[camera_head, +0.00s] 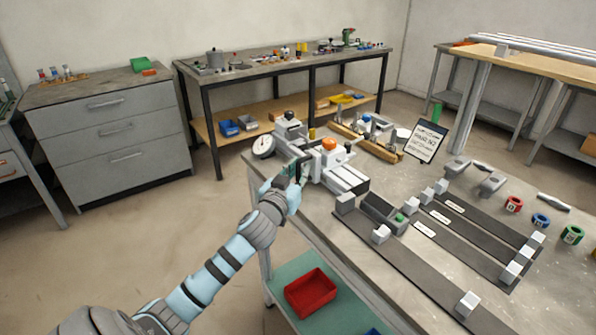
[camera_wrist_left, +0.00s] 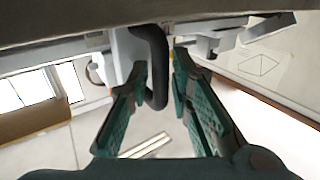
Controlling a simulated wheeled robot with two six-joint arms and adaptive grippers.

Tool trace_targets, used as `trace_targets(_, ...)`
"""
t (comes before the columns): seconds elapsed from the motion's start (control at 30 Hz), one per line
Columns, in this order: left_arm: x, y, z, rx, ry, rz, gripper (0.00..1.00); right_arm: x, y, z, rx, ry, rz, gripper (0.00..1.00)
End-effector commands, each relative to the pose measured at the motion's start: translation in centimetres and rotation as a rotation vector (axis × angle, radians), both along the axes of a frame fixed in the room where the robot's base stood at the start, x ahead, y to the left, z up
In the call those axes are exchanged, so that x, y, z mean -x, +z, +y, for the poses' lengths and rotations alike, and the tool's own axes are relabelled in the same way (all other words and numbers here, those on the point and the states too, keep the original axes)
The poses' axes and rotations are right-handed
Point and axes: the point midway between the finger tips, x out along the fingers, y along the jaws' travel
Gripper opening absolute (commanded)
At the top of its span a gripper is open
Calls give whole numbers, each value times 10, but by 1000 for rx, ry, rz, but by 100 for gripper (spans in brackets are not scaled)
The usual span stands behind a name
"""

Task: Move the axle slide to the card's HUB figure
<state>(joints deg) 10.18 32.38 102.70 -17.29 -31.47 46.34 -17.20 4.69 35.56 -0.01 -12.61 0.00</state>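The jig with the axle slide (camera_head: 345,178) stands at the table's far left corner, with pale blocks, an orange knob (camera_head: 329,143) and a round dial (camera_head: 263,146). The card (camera_head: 425,141) stands upright behind it to the right; its figures are too small to read. My left gripper (camera_head: 296,170) is at the jig's left side. In the left wrist view its green fingers (camera_wrist_left: 160,68) are open, with a curved black handle (camera_wrist_left: 157,80) between them and gaps visible beside it. Which part bears the slide's scale I cannot tell. My right gripper is not in view.
Dark rails (camera_head: 430,275) with pale blocks lie on the table's right part. Red (camera_head: 513,204), blue (camera_head: 540,220) and green (camera_head: 572,234) rings stand at the far right. A red bin (camera_head: 310,292) is on the lower shelf.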

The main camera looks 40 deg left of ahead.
Motion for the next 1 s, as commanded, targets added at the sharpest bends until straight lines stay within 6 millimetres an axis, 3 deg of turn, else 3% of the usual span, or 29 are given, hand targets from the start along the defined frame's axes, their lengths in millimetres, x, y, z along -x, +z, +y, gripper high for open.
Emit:
trace_targets(0.13,0,0,0,0,0,0,20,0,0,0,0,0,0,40)
trace_targets(0.27,0,0,0,0,0,0,1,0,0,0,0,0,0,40)
trace_targets(0.57,1,0,0,0,1,0,0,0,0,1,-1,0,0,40)
trace_targets(0.8,6,0,-19,3,0,1,0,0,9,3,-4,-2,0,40)
trace_targets(1.0,6,-1,-19,2,1,1,0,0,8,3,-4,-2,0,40)
